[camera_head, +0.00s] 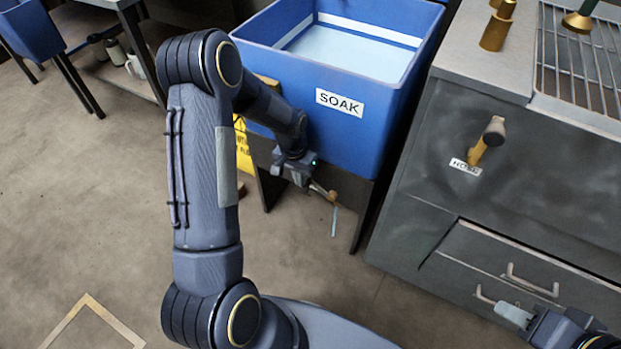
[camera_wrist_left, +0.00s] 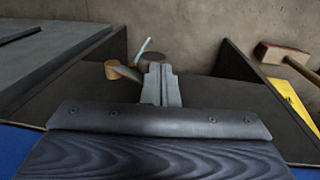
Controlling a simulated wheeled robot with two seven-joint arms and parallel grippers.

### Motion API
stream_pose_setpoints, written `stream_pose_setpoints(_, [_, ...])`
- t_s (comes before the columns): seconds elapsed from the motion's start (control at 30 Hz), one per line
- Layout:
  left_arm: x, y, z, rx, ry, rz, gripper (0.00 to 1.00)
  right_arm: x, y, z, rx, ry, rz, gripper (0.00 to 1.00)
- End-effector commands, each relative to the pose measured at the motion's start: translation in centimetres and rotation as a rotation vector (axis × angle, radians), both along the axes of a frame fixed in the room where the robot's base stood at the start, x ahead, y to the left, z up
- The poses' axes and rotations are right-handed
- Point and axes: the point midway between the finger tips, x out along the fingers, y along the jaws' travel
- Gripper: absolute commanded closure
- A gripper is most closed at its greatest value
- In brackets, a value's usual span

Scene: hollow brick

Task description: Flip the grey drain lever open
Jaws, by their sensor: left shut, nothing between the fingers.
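The drain lever (camera_head: 334,221) is a thin light-grey bar hanging down from a small brass drain fitting (camera_head: 332,196) below the front of the blue SOAK tub (camera_head: 405,121). In the left wrist view the lever (camera_wrist_left: 144,47) points up just beyond the fingertips, and the brass fitting (camera_wrist_left: 112,70) is left of them. My left gripper (camera_head: 318,187) is shut and empty, close beside the fitting. Its fingers (camera_wrist_left: 160,70) partly hide the fitting, and contact cannot be told. My right gripper (camera_head: 514,315) is near the lower drawers; its finger opening is unclear.
A grey counter (camera_head: 420,190) with a handle labelled "HO.." (camera_head: 488,140) and drawer handles (camera_head: 531,282) stands at right. A yellow sign (camera_head: 243,150) is behind my left arm. Dark stand legs (camera_head: 362,215) flank the fitting. Floor in front is open.

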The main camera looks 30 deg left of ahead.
Motion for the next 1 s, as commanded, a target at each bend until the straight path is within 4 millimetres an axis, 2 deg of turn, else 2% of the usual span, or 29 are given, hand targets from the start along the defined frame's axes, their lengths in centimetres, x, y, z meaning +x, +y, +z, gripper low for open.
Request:
stream_pose_setpoints(0.1, [0.0, 0.9, -1.2, -0.001, 0.002, 0.003, 1.00, 0.0, 0.0, -0.5, 0.000, 0.000, 0.000, 0.64])
stream_pose_setpoints(0.43, [0.1, 2.3, -3.2, 0.000, 0.001, 0.002, 1.00, 0.0, 0.0, -1.3, 0.000, 0.000, 0.000, 0.64])
stream_pose_setpoints(1.0, [0.1, 2.8, -4.0, 0.000, 0.000, 0.001, 1.00, 0.0, 0.0, -1.5, 0.000, 0.000, 0.000, 0.64])
